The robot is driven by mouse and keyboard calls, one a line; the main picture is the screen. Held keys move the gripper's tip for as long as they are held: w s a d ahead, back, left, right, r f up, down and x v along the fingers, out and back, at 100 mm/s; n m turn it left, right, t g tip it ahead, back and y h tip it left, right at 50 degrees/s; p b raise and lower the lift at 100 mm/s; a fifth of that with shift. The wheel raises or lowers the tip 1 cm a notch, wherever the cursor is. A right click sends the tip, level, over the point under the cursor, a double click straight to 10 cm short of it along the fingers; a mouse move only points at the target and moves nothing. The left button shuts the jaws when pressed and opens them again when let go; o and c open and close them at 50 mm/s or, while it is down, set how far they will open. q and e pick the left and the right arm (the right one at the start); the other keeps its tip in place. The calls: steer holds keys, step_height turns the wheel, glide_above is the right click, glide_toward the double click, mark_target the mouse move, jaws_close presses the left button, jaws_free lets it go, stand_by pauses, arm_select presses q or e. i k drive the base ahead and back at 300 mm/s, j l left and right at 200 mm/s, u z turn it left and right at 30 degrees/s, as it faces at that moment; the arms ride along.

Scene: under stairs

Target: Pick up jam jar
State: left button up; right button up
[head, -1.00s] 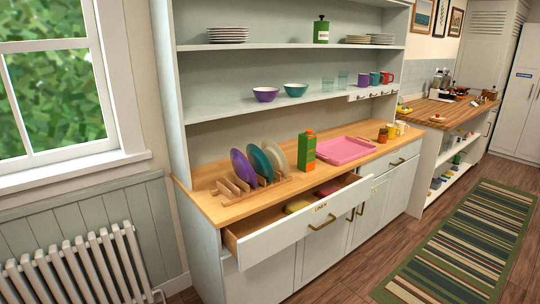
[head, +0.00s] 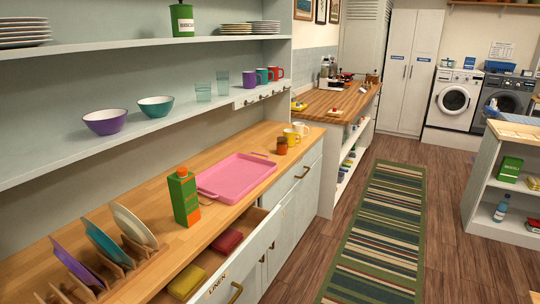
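A small orange-brown jar (head: 282,147), which looks like the jam jar, stands upright on the wooden counter (head: 262,133) of the dresser, near its right end in the head view. A yellow mug (head: 290,137) stands right behind it, and a white mug (head: 301,129) is beyond that. The jar is too small to read any label. Neither of my grippers is in view.
A pink tray (head: 237,176) and a green carton (head: 184,197) stand left of the jar. A plate rack (head: 120,262) is nearer. The linen drawer (head: 240,262) juts out open below the counter. A striped rug (head: 378,235) lies on clear floor.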

mark_target(282, 144)
steer(key=i+l, duration=0.3)
steer(key=i, duration=0.2)
steer(key=i+l, duration=0.3)
steer(key=i, duration=0.15)
steer(key=i+l, duration=0.3)
steer(key=i, duration=0.2)
